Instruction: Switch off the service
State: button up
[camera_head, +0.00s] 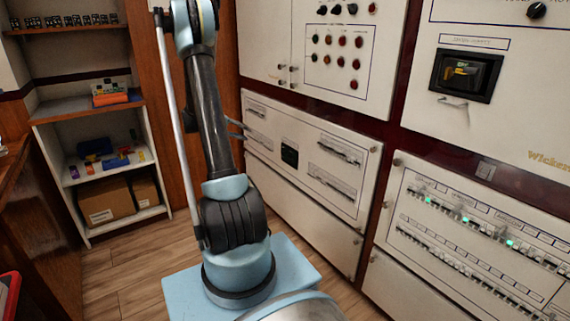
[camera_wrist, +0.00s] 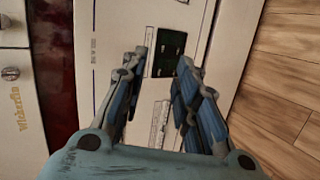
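In the head view, a cream panel at right has two rows of small breaker switches (camera_head: 470,222), with green lights lit on the upper row. A lower-left panel has breaker strips (camera_head: 338,152) around a dark green display (camera_head: 289,154). The labels are too small to read, so I cannot tell which switch is the service. My gripper (camera_head: 242,131) is mostly hidden behind my arm, in front of the lower-left panel. In the wrist view my gripper (camera_wrist: 163,62) is open and empty, its fingers apart with the dark display (camera_wrist: 169,51) and a breaker strip (camera_wrist: 160,118) beyond.
A black switch unit with a yellow handle (camera_head: 462,74) is on the upper-right panel. Round buttons (camera_head: 337,55) are on the upper-middle panel. A shelf with boxes (camera_head: 105,200) stands at left. The wooden floor (camera_head: 118,270) is clear between shelf and base.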

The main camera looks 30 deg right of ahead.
jog(key=w+d+f+g+h, duration=0.15)
jog(key=w+d+f, duration=0.3)
jog(key=f, duration=0.45)
jog(key=m+g+h, duration=0.2)
jog(key=h, duration=0.1)
send_near(289, 160)
jog(key=x, duration=0.8)
jog(key=shift+w+d+f, duration=0.1)
jog(key=shift+f, duration=0.05)
